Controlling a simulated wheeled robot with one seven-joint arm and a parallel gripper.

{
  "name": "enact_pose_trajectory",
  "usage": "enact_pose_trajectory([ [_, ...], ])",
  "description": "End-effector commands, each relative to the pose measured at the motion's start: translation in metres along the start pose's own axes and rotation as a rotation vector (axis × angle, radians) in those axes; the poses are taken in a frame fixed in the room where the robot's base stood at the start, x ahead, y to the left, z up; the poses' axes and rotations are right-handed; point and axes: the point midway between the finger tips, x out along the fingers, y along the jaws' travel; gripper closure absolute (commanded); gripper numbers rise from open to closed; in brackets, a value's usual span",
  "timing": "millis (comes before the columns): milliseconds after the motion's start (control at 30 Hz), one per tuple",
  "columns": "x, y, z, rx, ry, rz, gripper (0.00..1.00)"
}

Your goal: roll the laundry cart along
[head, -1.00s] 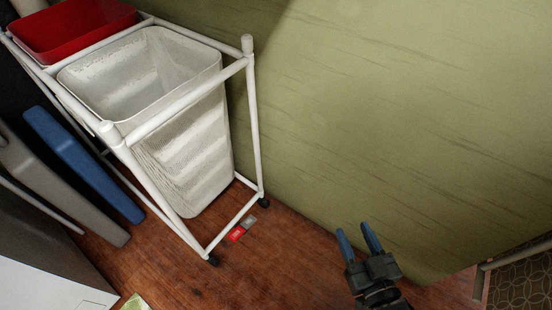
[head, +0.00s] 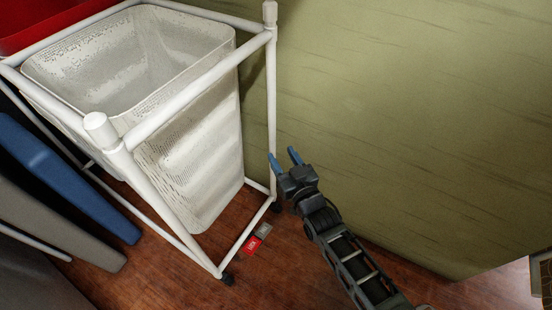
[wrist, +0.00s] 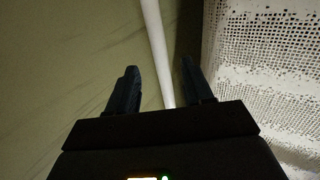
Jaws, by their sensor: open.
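The laundry cart is a white tube frame (head: 189,92) on dark casters, at the left of the head view. It holds a white perforated basket (head: 200,165) and, behind it, a red bin (head: 50,22). My gripper (head: 283,157) is open and empty, close to the cart's far right upright post. In the wrist view, that white post (wrist: 155,45) runs down between the two dark fingers of the gripper (wrist: 158,90). The basket's perforated wall (wrist: 265,80) fills the right side there. I cannot tell whether a finger touches the post.
A green wall (head: 410,110) stands close behind the cart and my gripper. Blue (head: 65,180) and grey (head: 55,230) slanted pieces stand left of the cart. A small red and grey item (head: 256,240) lies on the wooden floor by the casters. Floor in front looks clear.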

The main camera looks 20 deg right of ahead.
Motion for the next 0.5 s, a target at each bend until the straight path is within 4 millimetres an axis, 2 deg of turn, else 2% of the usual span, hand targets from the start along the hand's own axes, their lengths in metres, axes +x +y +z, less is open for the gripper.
enact_pose_trajectory([
  [300,0.001,0.0,0.0,0.0,0.0,0.0,0.49],
  [500,0.022,0.0,0.001,0.0,0.003,0.0,0.49],
])
